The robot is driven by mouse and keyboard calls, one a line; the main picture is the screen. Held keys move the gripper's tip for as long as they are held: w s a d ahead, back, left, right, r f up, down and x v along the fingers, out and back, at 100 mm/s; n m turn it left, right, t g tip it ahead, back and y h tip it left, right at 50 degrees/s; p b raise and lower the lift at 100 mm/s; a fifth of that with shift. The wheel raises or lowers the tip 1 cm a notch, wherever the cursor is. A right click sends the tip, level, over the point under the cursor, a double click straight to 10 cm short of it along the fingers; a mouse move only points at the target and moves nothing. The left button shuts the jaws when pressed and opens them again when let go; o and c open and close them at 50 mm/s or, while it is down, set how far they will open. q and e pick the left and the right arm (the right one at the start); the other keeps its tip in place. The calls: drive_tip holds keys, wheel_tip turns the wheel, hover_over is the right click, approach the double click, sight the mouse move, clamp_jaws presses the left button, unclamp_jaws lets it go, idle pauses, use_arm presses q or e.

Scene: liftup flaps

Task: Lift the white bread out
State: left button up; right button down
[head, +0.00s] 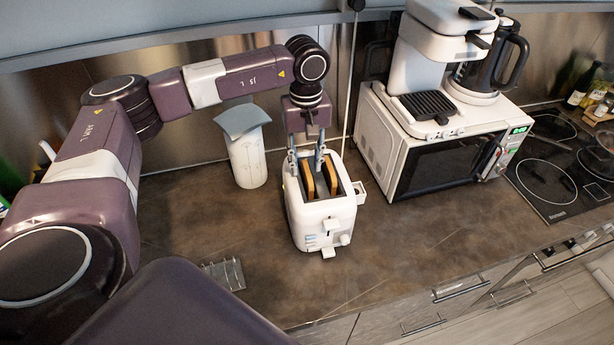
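The white toaster (321,213) stands on the brown counter with its levers and knob facing the front. Two slices of bread with brown crusts stand in its slots, a left slice (307,178) and a right slice (330,174). My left gripper (306,165) points down from above at the back end of the slots. Its two fingers are apart and come down around the left slice's far end. I cannot tell whether they touch the bread. My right gripper is not in view.
A white canister with a grey-blue lid (247,158) stands close left of the toaster. A white microwave (431,150) with a coffee machine (436,55) on top is to the right. A small metal rack (224,274) lies at the front left. The counter right of the toaster's front is clear.

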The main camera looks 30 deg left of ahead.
use_arm(q)
drive_tip(key=shift+d+f, duration=0.1)
drive_tip(key=shift+f, duration=0.8)
drive_tip(key=shift+c, duration=0.2)
drive_tip(key=c, duration=0.8)
clamp_jaws()
drive_tip(key=shift+r, duration=0.15)
